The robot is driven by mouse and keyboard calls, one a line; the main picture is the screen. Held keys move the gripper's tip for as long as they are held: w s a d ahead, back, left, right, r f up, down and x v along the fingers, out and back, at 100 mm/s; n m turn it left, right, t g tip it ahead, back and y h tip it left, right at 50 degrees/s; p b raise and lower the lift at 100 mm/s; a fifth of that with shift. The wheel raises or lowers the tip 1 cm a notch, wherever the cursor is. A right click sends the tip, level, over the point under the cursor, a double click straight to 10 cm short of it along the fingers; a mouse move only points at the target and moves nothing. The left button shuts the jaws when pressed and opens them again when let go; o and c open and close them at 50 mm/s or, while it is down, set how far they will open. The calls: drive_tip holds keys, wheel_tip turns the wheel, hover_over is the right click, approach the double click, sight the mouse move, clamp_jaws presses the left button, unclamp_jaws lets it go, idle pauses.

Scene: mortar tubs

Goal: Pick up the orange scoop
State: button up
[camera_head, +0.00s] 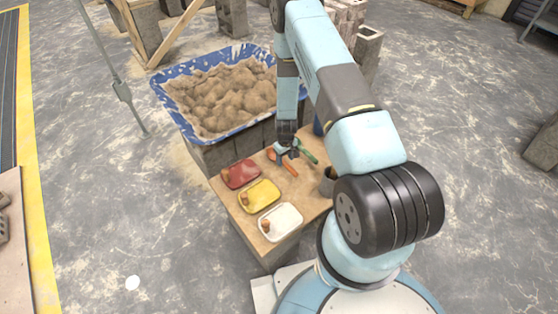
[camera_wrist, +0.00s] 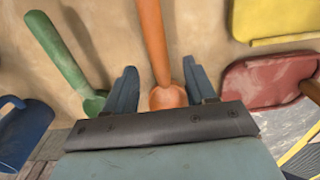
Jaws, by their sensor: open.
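The orange scoop (camera_wrist: 152,45) lies on the wooden board in the wrist view. Its handle runs away from my gripper and its bowl sits between the two fingers, partly hidden by the gripper body. My gripper (camera_wrist: 158,88) is open, with one blue finger on each side of the scoop and a gap to it on both sides. In the head view the orange scoop (camera_head: 289,165) shows on the board just below my gripper (camera_head: 284,150). I cannot tell how high the fingers are above the board.
A green scoop (camera_wrist: 58,50) lies left of the gripper, its bowl close to the left finger. A blue mug-like container (camera_wrist: 22,132) stands farther left. Red (camera_head: 241,173), yellow (camera_head: 260,196) and white (camera_head: 281,222) trays line the board (camera_head: 245,222). A blue-rimmed tub (camera_head: 180,116) of mortar stands behind.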

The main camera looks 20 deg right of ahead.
sight(286, 162)
drive_tip(key=shift+s+f, duration=0.15)
drive_tip(key=shift+f, duration=2.2)
drive_tip(key=shift+d, duration=0.1)
clamp_jaws()
